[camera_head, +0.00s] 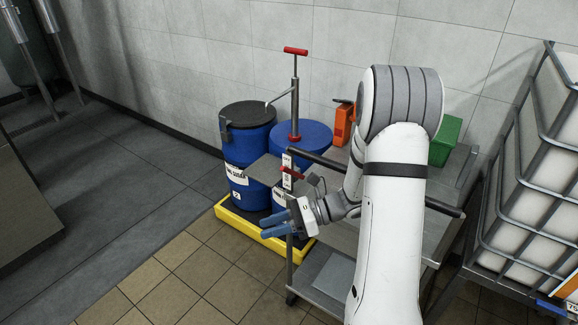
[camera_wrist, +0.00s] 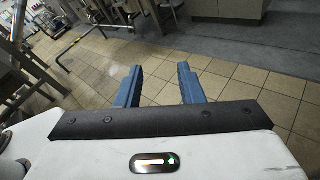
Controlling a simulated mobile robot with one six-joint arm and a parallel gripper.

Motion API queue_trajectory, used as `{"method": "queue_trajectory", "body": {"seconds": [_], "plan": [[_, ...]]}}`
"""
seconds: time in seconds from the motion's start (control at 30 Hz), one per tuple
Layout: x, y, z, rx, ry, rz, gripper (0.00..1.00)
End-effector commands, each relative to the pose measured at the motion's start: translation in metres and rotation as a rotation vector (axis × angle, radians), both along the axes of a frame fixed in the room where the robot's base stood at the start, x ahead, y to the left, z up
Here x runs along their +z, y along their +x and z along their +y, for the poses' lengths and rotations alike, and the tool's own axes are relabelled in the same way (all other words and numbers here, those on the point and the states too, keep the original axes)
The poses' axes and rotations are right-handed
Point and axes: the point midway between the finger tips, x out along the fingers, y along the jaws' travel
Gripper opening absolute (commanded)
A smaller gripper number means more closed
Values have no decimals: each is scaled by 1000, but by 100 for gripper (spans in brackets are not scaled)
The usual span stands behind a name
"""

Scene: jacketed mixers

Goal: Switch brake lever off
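My gripper (camera_head: 269,224) is in front of the cart, with its blue fingers pointing left. In the wrist view my gripper (camera_wrist: 160,72) is open, with only tiled floor showing between the fingers. A small red lever-like part (camera_head: 314,179) sits beside a white label plate (camera_head: 287,171) at the cart's left end, just above my gripper. It may be the brake lever; its setting is too small to read. The gripper is apart from it. The wrist view does not show the lever.
The grey cart (camera_head: 326,272) stands below my arm. Blue drums (camera_head: 240,150) with a red-handled pump (camera_head: 295,95) stand on a yellow spill tray (camera_head: 235,228) behind. An orange can (camera_head: 342,125) and a green box (camera_head: 445,140) are near the wall. A caged white container (camera_head: 535,180) is at right.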

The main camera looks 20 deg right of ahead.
Motion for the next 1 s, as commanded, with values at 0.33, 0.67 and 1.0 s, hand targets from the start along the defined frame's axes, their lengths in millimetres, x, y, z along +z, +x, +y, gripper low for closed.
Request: {"method": "queue_trajectory", "body": {"seconds": [0.33, 0.67, 1.0], "plan": [[40, 42, -36, 646, -729, -344, 35], [121, 147, -76, 930, -1268, -676, 35], [92, 160, -81, 884, -1262, -614, 35]]}}
